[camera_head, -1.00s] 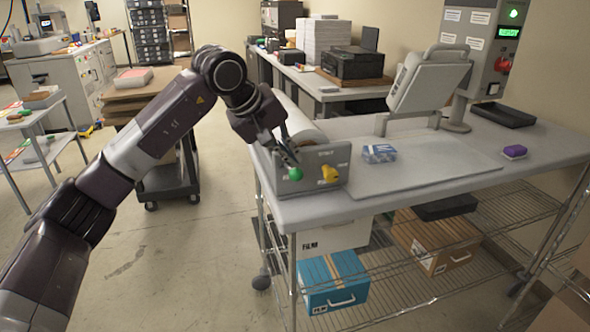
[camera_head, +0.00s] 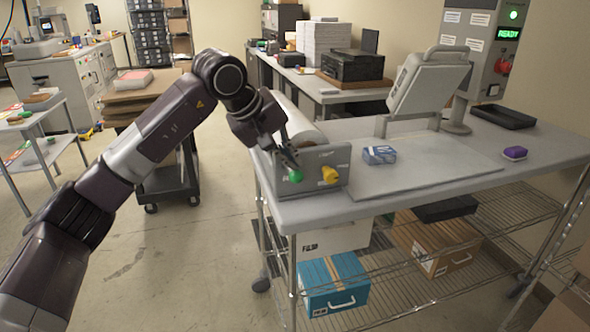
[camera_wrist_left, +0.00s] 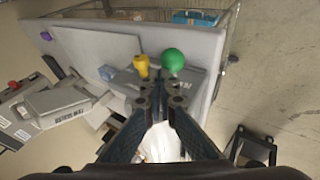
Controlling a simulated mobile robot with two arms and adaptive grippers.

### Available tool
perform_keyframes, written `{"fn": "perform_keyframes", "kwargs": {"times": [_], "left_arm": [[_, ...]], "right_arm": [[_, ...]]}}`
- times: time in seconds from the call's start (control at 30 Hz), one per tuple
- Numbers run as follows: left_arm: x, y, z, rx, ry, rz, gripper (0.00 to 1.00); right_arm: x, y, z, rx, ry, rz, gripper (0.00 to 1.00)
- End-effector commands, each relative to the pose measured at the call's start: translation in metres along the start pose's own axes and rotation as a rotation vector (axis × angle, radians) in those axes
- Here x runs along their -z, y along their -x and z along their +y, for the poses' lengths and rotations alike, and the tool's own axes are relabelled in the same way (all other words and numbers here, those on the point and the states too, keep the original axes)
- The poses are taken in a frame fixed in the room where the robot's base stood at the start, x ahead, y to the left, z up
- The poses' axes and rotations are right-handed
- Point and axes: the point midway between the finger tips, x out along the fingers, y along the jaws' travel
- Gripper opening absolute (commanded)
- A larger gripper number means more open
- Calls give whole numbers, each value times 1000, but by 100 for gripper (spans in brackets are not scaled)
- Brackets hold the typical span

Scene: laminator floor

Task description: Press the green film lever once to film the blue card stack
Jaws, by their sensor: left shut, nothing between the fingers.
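The green film lever (camera_head: 295,175) has a round green knob on the front of a grey box at the table's left end. It also shows in the left wrist view (camera_wrist_left: 172,60), just beyond my fingertips. My left gripper (camera_head: 290,160) is shut and empty, right above and behind the green knob; whether it touches the knob I cannot tell. In the left wrist view its fingers (camera_wrist_left: 163,95) are together. The blue card stack (camera_head: 380,155) lies on the grey board, right of the box. My right gripper is not in view.
A yellow lever (camera_head: 330,174) sits close right of the green one. A film roll (camera_head: 306,140) is behind the box. A purple block (camera_head: 515,153) and a black tray (camera_head: 503,116) are on the table's right. A tilted grey press (camera_head: 428,85) stands behind the board.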

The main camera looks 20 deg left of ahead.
Motion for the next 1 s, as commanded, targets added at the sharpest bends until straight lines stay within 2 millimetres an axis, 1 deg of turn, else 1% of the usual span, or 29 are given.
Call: {"fn": "perform_keyframes", "kwargs": {"times": [1.0], "left_arm": [[-7,-10,-8,2,-1,-1,0]], "right_arm": [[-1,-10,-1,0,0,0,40]]}}
